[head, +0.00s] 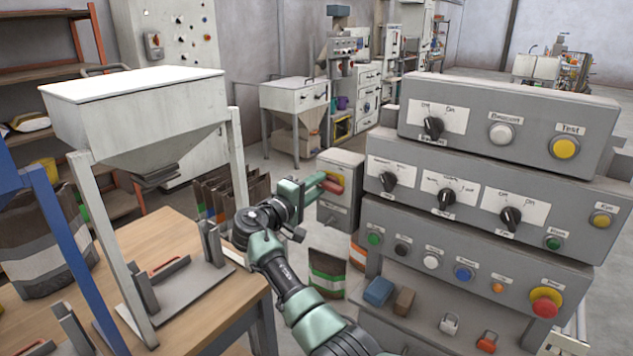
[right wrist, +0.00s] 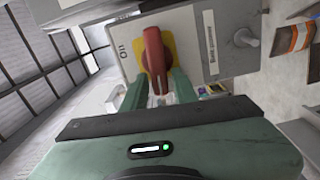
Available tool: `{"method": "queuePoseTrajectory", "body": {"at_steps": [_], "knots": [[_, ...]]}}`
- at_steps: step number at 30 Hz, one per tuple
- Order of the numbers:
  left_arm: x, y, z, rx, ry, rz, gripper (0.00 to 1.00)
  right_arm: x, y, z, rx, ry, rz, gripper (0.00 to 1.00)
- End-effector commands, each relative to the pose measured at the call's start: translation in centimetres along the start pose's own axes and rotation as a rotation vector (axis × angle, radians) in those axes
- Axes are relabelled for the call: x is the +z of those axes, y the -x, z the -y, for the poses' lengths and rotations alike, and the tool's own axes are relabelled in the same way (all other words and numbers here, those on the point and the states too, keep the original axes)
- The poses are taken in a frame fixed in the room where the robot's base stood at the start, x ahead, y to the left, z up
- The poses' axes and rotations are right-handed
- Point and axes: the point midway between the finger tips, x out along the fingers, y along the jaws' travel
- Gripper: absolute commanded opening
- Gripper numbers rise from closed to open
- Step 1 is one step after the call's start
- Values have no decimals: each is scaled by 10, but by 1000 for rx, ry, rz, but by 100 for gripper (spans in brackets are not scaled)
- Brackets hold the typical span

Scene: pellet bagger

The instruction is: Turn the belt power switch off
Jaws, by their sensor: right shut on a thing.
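The belt power switch has a red handle (right wrist: 153,58) on a yellow plate (right wrist: 169,50), set on a grey box (right wrist: 203,42) in the right wrist view. The handle lies along the line of my fingers there, and an "On" mark shows left of it. My right gripper (right wrist: 158,88) is shut on the red handle, one green finger on each side. In the head view, my right gripper (head: 325,184) reaches the red handle (head: 332,186) by the small grey cabinet (head: 344,168). The fingers hide part of the switch. My left gripper is not in view.
A stacked grey control panel (head: 470,190) with knobs and buttons stands close on the right. A hopper (head: 140,115) on a frame stands over a wooden table (head: 150,238) at left. A knob (right wrist: 244,38) sits beside the switch.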

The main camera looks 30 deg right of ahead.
Motion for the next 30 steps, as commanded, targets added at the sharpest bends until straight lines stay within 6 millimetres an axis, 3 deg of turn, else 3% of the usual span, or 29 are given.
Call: {"method": "queuePoseTrajectory", "body": {"at_steps": [9,23,24,30], "knots": [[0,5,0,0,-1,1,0,3,-1,6,-7,94,7,0],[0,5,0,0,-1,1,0,3,-1,7,-7,103,7,0],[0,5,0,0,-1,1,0,3,-1,7,-6,103,7,37],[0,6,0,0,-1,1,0,2,-1,5,-3,101,4,40]]}}
